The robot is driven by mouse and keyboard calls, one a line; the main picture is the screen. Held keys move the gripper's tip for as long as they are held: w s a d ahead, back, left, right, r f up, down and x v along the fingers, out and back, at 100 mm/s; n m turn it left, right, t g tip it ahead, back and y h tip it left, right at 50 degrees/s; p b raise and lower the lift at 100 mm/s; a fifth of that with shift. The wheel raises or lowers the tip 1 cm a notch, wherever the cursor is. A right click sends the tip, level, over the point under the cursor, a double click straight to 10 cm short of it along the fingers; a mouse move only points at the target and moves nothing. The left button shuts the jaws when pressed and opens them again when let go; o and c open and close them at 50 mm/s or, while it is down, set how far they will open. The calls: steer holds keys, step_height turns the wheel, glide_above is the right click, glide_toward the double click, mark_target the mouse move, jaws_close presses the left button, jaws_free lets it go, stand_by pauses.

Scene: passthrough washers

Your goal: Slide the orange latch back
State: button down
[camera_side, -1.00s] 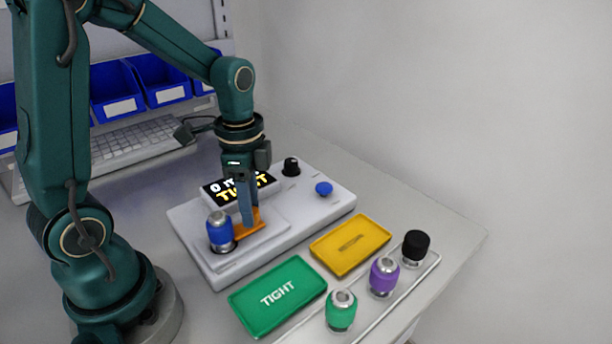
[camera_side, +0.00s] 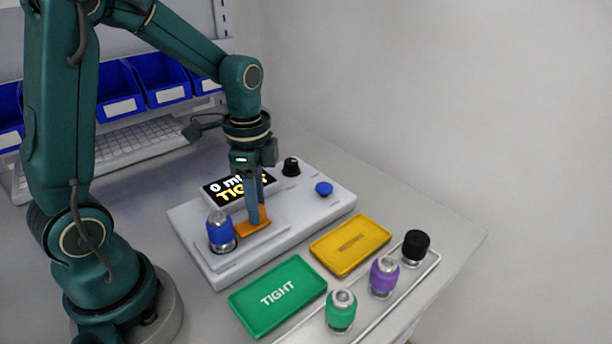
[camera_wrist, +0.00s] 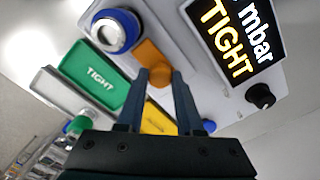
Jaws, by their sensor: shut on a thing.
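The orange latch (camera_side: 250,229) lies on the raised plate of the grey test device, just right of the blue capped part (camera_side: 220,232). It also shows in the wrist view (camera_wrist: 149,55), where a narrow gap seems to separate it from the blue part (camera_wrist: 115,30). My gripper (camera_side: 263,222) points down at the latch's right end, with its fingers shut on the latch. In the wrist view my gripper (camera_wrist: 161,76) has an orange piece of the latch between its fingertips. The blue part stands upright in its seat.
The device display (camera_wrist: 235,35) reads "mbar" and "TIGHT". A black knob (camera_side: 291,166) and blue button (camera_side: 324,188) sit at the device's right. A green TIGHT tray (camera_side: 254,312) and yellow tray (camera_side: 325,258) lie in front. A rack holds green, purple (camera_side: 383,277) and black-capped parts.

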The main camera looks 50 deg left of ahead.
steer(key=shift+w, duration=0.95)
steer(key=c, duration=0.5)
jaws_free()
steer(key=shift+r, duration=0.1)
steer(key=shift+r, duration=2.5)
